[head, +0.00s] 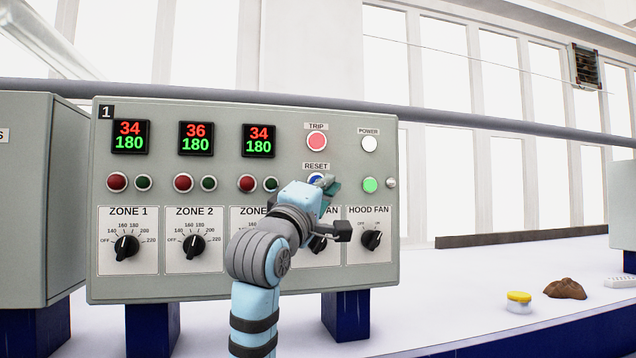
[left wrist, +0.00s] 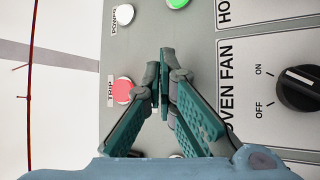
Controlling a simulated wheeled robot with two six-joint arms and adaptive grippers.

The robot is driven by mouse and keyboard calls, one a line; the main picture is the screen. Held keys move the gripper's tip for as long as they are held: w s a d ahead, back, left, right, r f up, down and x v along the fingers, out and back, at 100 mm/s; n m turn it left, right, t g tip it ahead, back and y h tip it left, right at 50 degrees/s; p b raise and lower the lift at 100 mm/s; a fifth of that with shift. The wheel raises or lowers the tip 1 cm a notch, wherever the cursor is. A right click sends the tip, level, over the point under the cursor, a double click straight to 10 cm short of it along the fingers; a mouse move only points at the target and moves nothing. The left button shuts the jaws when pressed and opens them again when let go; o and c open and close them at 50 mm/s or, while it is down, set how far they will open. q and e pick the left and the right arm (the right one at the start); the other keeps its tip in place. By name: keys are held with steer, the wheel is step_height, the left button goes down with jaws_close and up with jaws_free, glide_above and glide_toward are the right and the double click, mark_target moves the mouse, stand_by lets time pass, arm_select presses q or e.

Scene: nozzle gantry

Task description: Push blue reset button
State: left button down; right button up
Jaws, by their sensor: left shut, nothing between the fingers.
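The blue reset button (head: 314,179) sits under the RESET label on the grey control panel (head: 230,285), below the lit red trip light (head: 317,142). My left gripper (head: 329,181) is shut and empty, its fingertips in front of the reset button and partly covering it. I cannot tell whether they touch it. In the left wrist view the closed fingertips (left wrist: 164,85) are right of the trip light (left wrist: 122,90), and the reset button is hidden behind the fingers. My right gripper is not in view.
The green light (head: 370,185) and white power light (head: 369,144) are right of my fingers. The oven fan knob is partly behind my arm; the hood fan knob (head: 371,239) is clear. A yellow-topped button (head: 518,300) and brown lump (head: 565,288) are on the bench.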

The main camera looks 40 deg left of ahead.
arm_select(q)
steer(key=shift+w+a, duration=0.25)
steer(key=shift+a, duration=0.15)
stand_by(0.8)
stand_by(0.4)
steer(key=shift+s+d+b, duration=0.3)
steer(key=shift+s+d, duration=0.2)
steer(key=shift+d, duration=0.1)
steer(key=shift+d, duration=0.1)
steer(key=s+d, duration=0.1)
steer(key=d, duration=0.1)
steer(key=s+d+b, duration=0.1)
steer(key=s+d, duration=0.1)
steer(key=shift+w, duration=0.1)
stand_by(0.4)
steer(key=shift+f, duration=0.1)
stand_by(0.4)
